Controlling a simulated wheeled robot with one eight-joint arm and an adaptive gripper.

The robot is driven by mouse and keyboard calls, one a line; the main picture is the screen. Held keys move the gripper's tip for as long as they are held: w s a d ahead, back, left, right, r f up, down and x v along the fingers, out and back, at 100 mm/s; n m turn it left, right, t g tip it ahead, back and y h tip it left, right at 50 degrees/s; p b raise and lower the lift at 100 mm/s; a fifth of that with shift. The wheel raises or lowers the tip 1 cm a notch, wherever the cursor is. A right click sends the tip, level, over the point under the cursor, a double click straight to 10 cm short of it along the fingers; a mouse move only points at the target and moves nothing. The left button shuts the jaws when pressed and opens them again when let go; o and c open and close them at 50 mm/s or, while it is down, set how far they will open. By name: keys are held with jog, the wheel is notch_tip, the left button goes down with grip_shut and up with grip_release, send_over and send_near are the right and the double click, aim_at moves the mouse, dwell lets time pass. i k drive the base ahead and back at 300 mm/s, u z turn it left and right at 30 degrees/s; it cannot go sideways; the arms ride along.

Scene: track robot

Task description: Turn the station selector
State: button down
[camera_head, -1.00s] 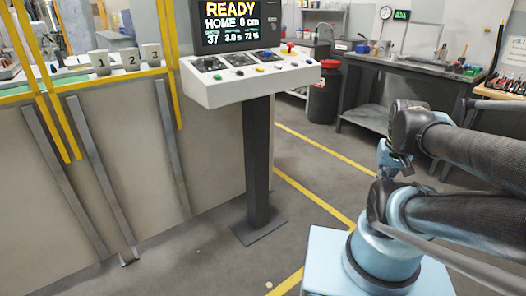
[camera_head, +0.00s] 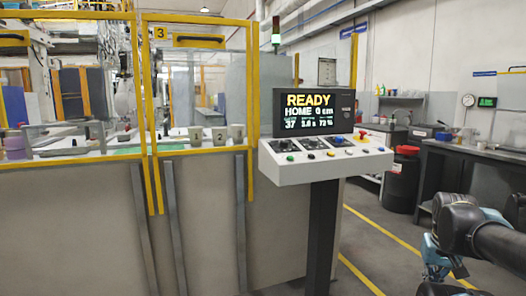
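The control console (camera_head: 330,165) stands on a dark post near the middle of the head view. Its sloped white panel carries several dark square controls (camera_head: 310,143), small coloured buttons and a red knob; which one is the station selector I cannot tell at this size. The screen (camera_head: 315,111) above the panel reads READY, HOME 0 cm, with smaller figures below. My gripper (camera_head: 437,270) appears low at the right beside my dark arm, apart from the console and well to its right. Its fingers are too small and partly hidden to show their state.
A yellow-framed enclosure (camera_head: 152,110) fills the left, with numbered cups (camera_head: 219,136) inside on a ledge. A signal lamp (camera_head: 276,30) rises behind the screen. A black bin with a red lid (camera_head: 403,180) and a workbench (camera_head: 470,160) stand at right.

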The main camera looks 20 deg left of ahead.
aim_at(284, 144)
jog(key=u, duration=2.35)
jog(key=k, duration=0.9)
jog(key=z, duration=0.95)
jog(key=i, duration=0.8)
jog(key=z, duration=0.05)
